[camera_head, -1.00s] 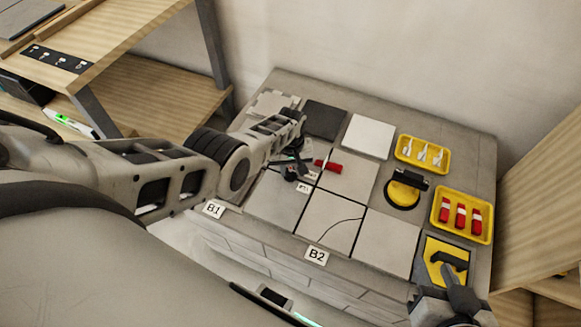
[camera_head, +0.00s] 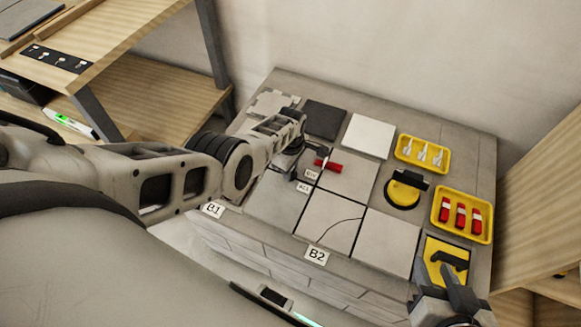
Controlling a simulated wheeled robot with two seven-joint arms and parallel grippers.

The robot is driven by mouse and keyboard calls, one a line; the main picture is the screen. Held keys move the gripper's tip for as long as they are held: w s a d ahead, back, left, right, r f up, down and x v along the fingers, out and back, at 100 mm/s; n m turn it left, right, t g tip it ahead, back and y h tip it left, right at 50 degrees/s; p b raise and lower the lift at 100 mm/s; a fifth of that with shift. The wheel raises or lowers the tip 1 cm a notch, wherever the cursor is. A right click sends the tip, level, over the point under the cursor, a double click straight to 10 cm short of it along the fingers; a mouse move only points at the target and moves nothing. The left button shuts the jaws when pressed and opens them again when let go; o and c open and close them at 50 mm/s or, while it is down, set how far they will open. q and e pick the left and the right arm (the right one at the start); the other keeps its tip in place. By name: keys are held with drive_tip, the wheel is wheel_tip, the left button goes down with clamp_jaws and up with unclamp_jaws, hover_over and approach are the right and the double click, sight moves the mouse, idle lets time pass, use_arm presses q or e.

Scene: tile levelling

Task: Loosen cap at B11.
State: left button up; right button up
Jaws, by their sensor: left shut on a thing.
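My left gripper (camera_head: 290,148) reaches in from the left over the tiles (camera_head: 330,216) near the small labels (camera_head: 303,187). It is shut on the cap at B11, which its own dark fingers and arm hide almost wholly. A red cap (camera_head: 328,165) shows just to the right of the gripper, at the joint between tiles; a thin pale part stands by it. My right gripper (camera_head: 458,292) is at the bottom right, by a yellow plate (camera_head: 434,248) with a black handled tool (camera_head: 448,261). Whether its jaws are open is unclear.
A yellow tray with white pieces (camera_head: 402,154) and a yellow tray with red pieces (camera_head: 436,222) stand at the right. A round yellow and black tool (camera_head: 404,190) lies between them and the tiles. Dark (camera_head: 324,119) and white (camera_head: 368,135) tiles lie at the back.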

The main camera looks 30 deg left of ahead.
use_arm(q)
drive_tip(key=shift+n, duration=1.2)
drive_tip(key=o, duration=1)
drive_tip(key=shift+r, duration=0.1)
use_arm(e)
drive_tip(key=shift+r, duration=0.15)
use_arm(q)
wheel_tip(320, 180, up, 4)
drive_tip(key=p, duration=0.3)
drive_tip(key=shift+p, duration=0.3)
wheel_tip(320, 180, up, 12)
drive_tip(key=p, duration=0.6)
use_arm(e)
drive_tip(key=r, duration=0.2)
drive_tip(key=d+r+g+h, duration=0.1)
drive_tip(key=shift+s+d+r+n, duration=0.1)
drive_tip(key=shift+s+n, duration=0.2)
drive_tip(key=shift+n, duration=0.1)
